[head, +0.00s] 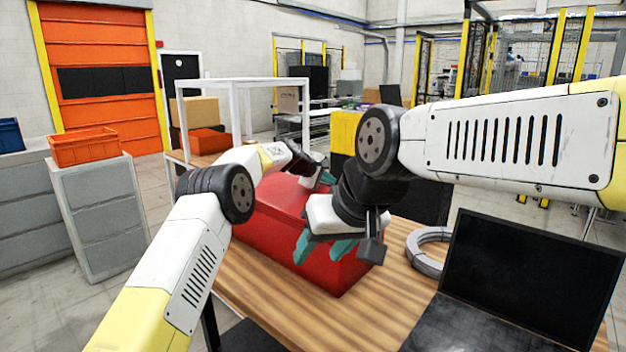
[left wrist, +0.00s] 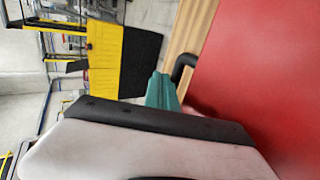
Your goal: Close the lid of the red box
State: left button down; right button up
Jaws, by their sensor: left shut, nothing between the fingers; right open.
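The red box (head: 268,232) sits on the wooden table, partly hidden behind my arms. Its red top (head: 277,193) shows between them; I cannot tell whether the lid is fully down. My left gripper (head: 327,178) is shut and empty at the box's far side, near the top. In the left wrist view its teal fingertips (left wrist: 161,91) are together, beside a black handle-like part (left wrist: 184,70) at the edge of a broad red surface (left wrist: 265,85). My right gripper (head: 323,248) is open and empty in front of the box's near right part, its teal fingers apart.
A yellow and black bin (head: 344,132) stands behind. A white frame (head: 243,84) stands at the back left.

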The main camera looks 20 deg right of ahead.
pick_arm(q)
jog(key=v, duration=0.8)
jog(key=shift+a+r, duration=0.1)
jog(key=s+a+r+m+y, duration=0.2)
jog(key=s+a+r, duration=0.4)
jog(key=s+a, duration=0.4)
jog(key=s+a+r+m+y, duration=0.1)
jog(key=s+a+r+m, duration=0.2)
jog(key=s+a+r, duration=0.7)
jog(key=s+a+f+y, duration=0.1)
jog(key=s+a+f, duration=0.3)
jog(key=s+a, duration=0.3)
jog(key=s+a+f+m+y, duration=0.1)
jog(key=s+a+f+y, duration=0.1)
jog(key=s+a+f, duration=0.2)
jog(key=s+a+f+m+y, duration=0.1)
jog(key=s+a+f, duration=0.4)
jog(key=s+a, duration=0.5)
jog(key=s, duration=0.5)
jog(key=shift+s, duration=0.35)
